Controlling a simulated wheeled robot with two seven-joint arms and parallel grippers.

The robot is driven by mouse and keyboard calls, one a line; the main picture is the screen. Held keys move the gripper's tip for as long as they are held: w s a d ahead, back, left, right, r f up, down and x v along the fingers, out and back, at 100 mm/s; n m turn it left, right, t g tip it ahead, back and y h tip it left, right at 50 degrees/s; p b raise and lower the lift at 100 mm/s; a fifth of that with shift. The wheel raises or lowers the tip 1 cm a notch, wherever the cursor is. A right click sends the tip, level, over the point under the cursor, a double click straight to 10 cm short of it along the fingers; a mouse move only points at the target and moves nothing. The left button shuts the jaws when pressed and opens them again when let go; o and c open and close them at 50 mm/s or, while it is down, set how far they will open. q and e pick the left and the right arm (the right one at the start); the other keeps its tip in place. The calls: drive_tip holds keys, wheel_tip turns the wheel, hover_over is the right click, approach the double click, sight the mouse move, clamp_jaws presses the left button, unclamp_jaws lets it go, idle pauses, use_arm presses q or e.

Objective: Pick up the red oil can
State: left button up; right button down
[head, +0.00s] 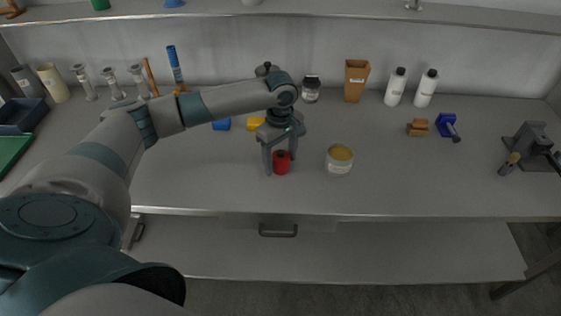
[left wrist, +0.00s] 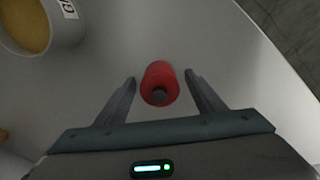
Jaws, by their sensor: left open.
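The red oil can (head: 281,163) stands on the grey workbench near its front edge, in the middle of the head view. It is a small red cylinder with a dark top. My left gripper (head: 280,170) is over it, pointing down, with its fingers apart on either side. In the left wrist view the red can (left wrist: 159,84) shows between the two open fingertips of my left gripper (left wrist: 160,80), with a gap on both sides. My right gripper is not in view.
A tin with yellowish contents (head: 339,160) stands just right of the can; it also shows in the left wrist view (left wrist: 38,28). A yellow item (head: 256,123) and a blue item (head: 222,124) lie behind. White bottles (head: 396,87) stand at the back. The bench front right is clear.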

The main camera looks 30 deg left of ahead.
sight(283, 157)
use_arm(q)
drive_tip(key=c, duration=1.2)
drive_tip(key=shift+r, duration=0.15)
drive_tip(key=shift+r+b, duration=0.3)
drive_tip(key=shift+r, duration=0.15)
drive_tip(key=r, duration=0.1)
drive_tip(key=d+r+b, duration=0.1)
drive_tip(key=r, duration=0.1)
drive_tip(key=shift+s+r, duration=0.1)
drive_tip(key=shift+r, duration=0.05)
drive_tip(key=s+d+r, duration=0.1)
drive_tip(key=d+r, duration=0.1)
drive_tip(key=d, duration=0.1)
drive_tip(key=s+d+r+b, duration=0.1)
drive_tip(key=d+r, duration=0.1)
drive_tip(key=d, duration=0.1)
drive_tip(key=s+d+r+b, duration=0.1)
drive_tip(key=s+d+r, duration=0.1)
drive_tip(key=d, duration=0.2)
drive_tip(key=shift+r, duration=0.3)
